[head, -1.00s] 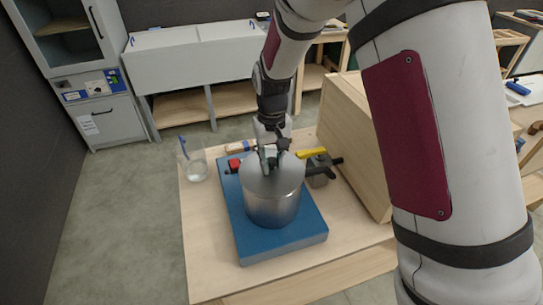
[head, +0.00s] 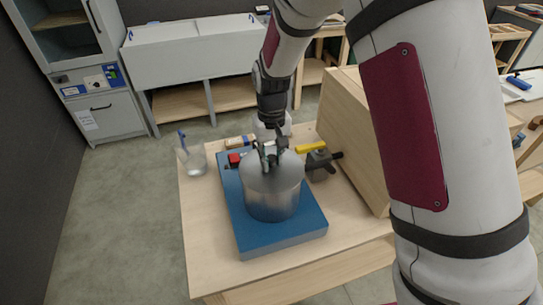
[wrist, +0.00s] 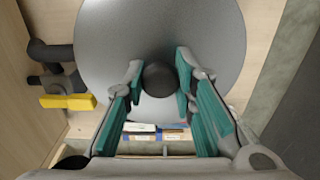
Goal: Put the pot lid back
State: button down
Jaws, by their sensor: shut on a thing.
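The silver metal pot (head: 273,205) stands upright on a blue slab on the wooden table. The round grey pot lid (head: 285,175) is over the pot's mouth, roughly level; I see no clear gap between them, but cannot tell whether it rests on the rim. My gripper (head: 270,158) points down from above, shut on the lid's dark knob. In the wrist view the lid (wrist: 205,30) fills the upper middle, with the round knob (wrist: 160,78) between the green-padded fingers (wrist: 159,70). The lid hides the pot there.
The blue slab (head: 285,238) lies on the wooden table (head: 205,245). A glass (head: 193,162) stands left.

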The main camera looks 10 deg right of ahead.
aim_at(272, 158)
jog(key=shift+f, duration=0.1)
jog(key=c, duration=1.2)
grip_release()
jog(key=shift+c, duration=0.2)
notch_tip(272, 158, up, 12)
jog(key=s+d+r+m+t+b, duration=0.1)
jog(key=s+d+r+t, duration=0.2)
jog(key=s+d+r, duration=0.65)
jog(key=s+d+r+m+t+b, duration=0.1)
jog(key=s+d+t, duration=0.1)
jog(key=s, duration=1.1)
jog(key=shift+d+r+t+b, duration=0.3)
jog(key=shift+d+r, duration=0.1)
jog(key=shift+d, duration=0.2)
